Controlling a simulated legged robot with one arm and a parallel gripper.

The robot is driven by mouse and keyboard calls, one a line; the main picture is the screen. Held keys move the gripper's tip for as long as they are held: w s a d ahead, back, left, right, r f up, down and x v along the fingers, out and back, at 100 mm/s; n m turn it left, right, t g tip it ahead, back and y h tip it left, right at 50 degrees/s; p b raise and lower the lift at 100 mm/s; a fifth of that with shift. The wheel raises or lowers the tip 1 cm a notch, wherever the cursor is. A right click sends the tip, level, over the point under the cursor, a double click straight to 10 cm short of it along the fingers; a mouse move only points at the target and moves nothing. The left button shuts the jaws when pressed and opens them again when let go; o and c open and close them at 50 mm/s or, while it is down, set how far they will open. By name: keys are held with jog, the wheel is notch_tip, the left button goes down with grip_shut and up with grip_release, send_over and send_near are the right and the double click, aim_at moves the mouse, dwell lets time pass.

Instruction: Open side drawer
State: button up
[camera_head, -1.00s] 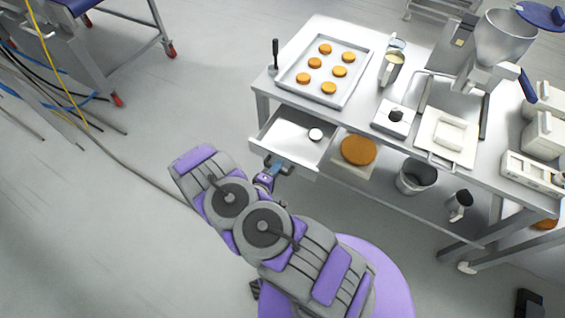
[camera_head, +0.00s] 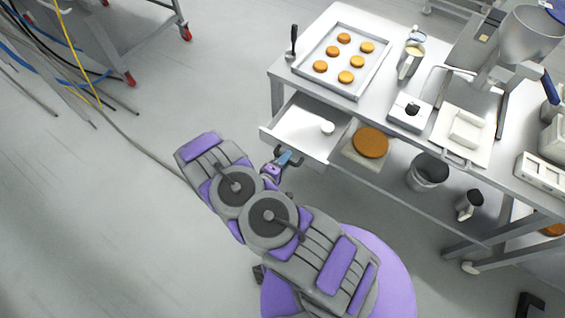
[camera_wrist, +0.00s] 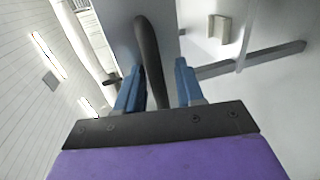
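The white side drawer (camera_head: 297,127) is pulled out from under the left end of the steel table, its inside showing in the head view. A dark bar handle (camera_head: 297,158) is on its front; it also shows in the wrist view (camera_wrist: 149,55). My gripper (camera_head: 284,158) is at this handle. In the wrist view, the blue fingers of my gripper (camera_wrist: 161,88) stand apart with the handle between them. The handle is close to the left finger, and a gap shows on the right. Whether the left finger touches it is unclear.
The steel table (camera_head: 319,25) carries a tray (camera_head: 352,90) of orange rounds, a jug (camera_head: 410,62) and a mixer (camera_head: 530,40). A bucket (camera_head: 427,172) stands on the lower shelf.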

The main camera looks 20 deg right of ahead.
jog(key=p+v, duration=0.1)
jog(key=v, duration=1.6)
jog(key=shift+a+p, duration=0.2)
jog(key=shift+p, duration=0.15)
